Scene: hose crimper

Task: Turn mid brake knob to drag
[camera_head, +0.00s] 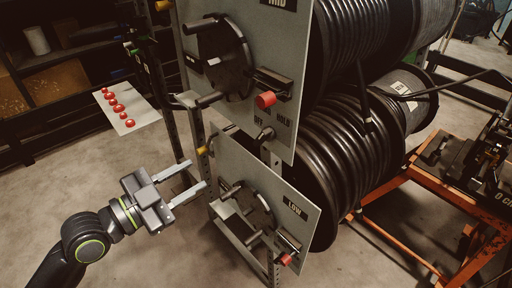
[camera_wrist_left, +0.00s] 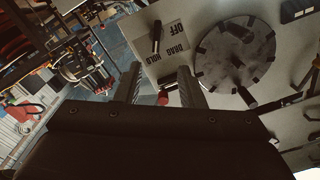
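The mid panel (camera_head: 205,85), marked MID, stands at the top of the head view. Its brake knob (camera_head: 265,133) is a small dark lever at the lower edge, between the OFF and HOLD labels; the drag label there cannot be made out. My left gripper (camera_head: 198,174) is open and empty, below and left of that knob, in front of the lower panel. In the left wrist view its two fingers (camera_wrist_left: 158,86) are spread. Beyond them a panel shows OFF, DRAG and HOLD labels and a black knob (camera_wrist_left: 156,37); I cannot tell which panel this is. My right gripper is not visible.
A round crank wheel (camera_head: 224,57) and a red knob (camera_head: 265,99) stick out from the mid panel. The lower panel (camera_head: 300,224), marked LOW, has another wheel (camera_head: 247,207). Black hose reels fill the space behind. Open floor lies left of my gripper.

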